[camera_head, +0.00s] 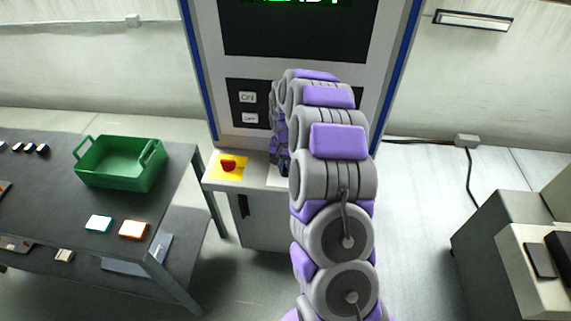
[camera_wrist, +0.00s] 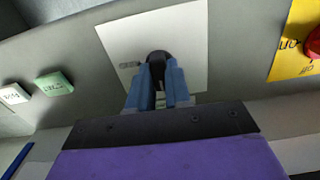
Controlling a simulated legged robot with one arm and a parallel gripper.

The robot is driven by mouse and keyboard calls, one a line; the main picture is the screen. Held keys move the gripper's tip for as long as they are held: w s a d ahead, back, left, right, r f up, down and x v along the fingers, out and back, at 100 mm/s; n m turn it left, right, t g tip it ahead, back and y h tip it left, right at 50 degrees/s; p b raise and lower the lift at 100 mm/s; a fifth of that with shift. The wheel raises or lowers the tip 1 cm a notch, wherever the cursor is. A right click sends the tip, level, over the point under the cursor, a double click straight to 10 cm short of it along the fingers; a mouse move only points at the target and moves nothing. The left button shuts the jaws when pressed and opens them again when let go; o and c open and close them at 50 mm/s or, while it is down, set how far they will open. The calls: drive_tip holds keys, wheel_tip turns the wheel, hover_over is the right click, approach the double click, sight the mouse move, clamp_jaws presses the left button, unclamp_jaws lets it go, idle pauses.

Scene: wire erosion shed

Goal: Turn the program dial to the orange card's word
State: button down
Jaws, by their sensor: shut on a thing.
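The black program dial (camera_wrist: 158,58) sits on a white plate (camera_wrist: 185,35) in the wrist view. My gripper (camera_wrist: 159,78) has its two blue fingers shut on the dial. A small printed word shows on the plate just left of the dial, but I cannot read it; my fingers hide part of the plate. In the head view my arm hides the dial and most of the gripper. The orange card (camera_head: 133,229) lies on the dark table (camera_head: 70,205) at the left; its word is too small to read.
A red emergency knob (camera_head: 228,166) on a yellow plate stands beside the dial's plate. Two buttons (camera_head: 247,98) are on the machine front. A green crate (camera_head: 120,163) and a pale blue card (camera_head: 98,223) are on the table.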

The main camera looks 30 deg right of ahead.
sight(286, 167)
drive_tip(key=shift+w+r+n, duration=0.1)
drive_tip(key=shift+n, duration=0.2)
drive_tip(key=c, duration=1.1)
unclamp_jaws()
drive_tip(key=shift+o, duration=0.2)
wheel_tip(286, 167, up, 17)
drive_tip(key=p, duration=0.1)
drive_tip(key=shift+r, duration=0.1)
